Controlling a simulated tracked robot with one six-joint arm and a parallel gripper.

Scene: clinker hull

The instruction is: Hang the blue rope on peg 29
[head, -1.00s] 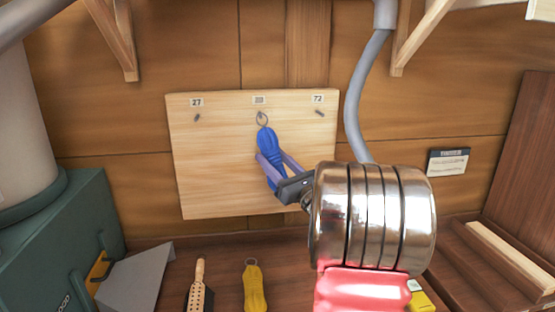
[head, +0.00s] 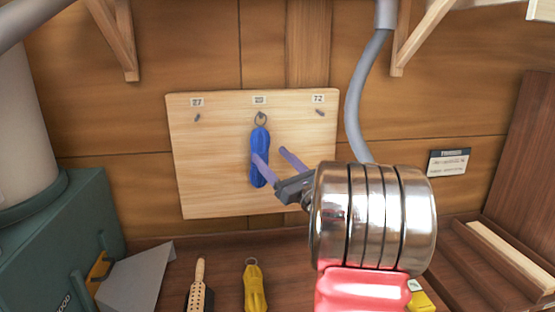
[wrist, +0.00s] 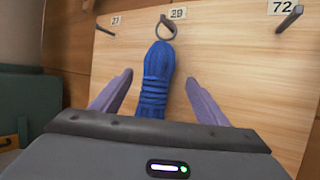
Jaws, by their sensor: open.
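The blue rope (head: 259,160) is a bundled coil with a metal ring at its top. It hangs upright against the wooden peg board (head: 215,185), its ring at the middle peg under the label 29 (wrist: 178,13). The ring hides most of that peg. My gripper (head: 273,156) is open, with its two purple fingers apart. In the wrist view the rope (wrist: 156,80) lies between the spread fingers (wrist: 158,85), with a gap on both sides.
Peg 27 (head: 197,118) and peg 72 (head: 320,112) on the board are bare. A yellow bundle (head: 255,288), a brush (head: 199,285) and a grey wedge-shaped piece (head: 140,278) lie below. A grey hose (head: 357,110) runs down the wall to the right of the board.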

